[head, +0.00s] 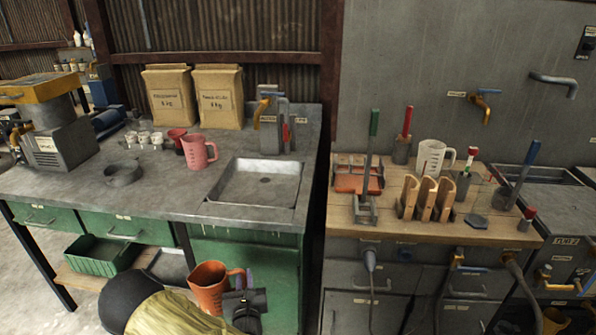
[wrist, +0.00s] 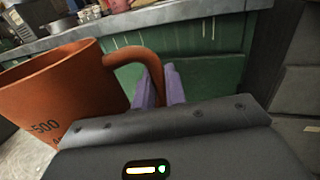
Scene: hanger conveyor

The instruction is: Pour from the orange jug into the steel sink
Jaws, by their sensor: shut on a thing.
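The orange jug (head: 207,288) is in front of the green cabinet, below the worktop's front edge. In the wrist view the jug (wrist: 45,98) fills the left side, with "500" marked on its wall; it looks near upright, and its contents cannot be seen. My gripper (wrist: 171,88) is shut on the jug's handle, its purple fingers on either side of it. In the head view my gripper (head: 243,280) is right of the jug. The steel sink (head: 258,183) is a shallow square basin set in the worktop, above and behind the jug, and looks empty.
The worktop's (head: 130,190) front edge lies between jug and sink. A pink jug (head: 198,151) stands left of the sink, and a tap (head: 262,108) stands behind it. Two paper sacks (head: 170,97) stand at the back. A wooden bench (head: 400,219) with tools is on the right.

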